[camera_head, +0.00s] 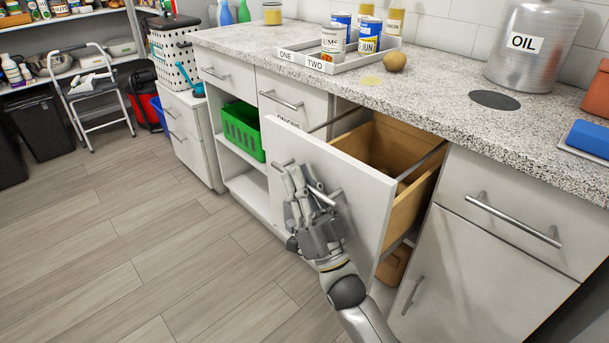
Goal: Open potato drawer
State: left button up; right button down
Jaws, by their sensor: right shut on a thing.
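The potato drawer (362,187) is pulled well out from the counter front. Its white front panel faces me, and its wooden inside (405,145) shows empty where I can see it; part of the inside is hidden behind the front. My right gripper (303,194) is at the upper middle of the panel, shut on the drawer's metal handle, which it mostly covers. A potato (393,61) lies on the counter above the drawer. My left gripper is not in view.
The speckled counter (440,78) carries a white tray (338,66) with several cans, and a metal OIL container (533,43). A green basket (243,131) sits in the shelf at left. The wooden floor (130,225) at left is clear.

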jog(key=shift+f, duration=0.1)
jog(key=c, duration=1.8)
grip_release()
jog(key=v, duration=1.2)
jog(key=shift+s, duration=0.1)
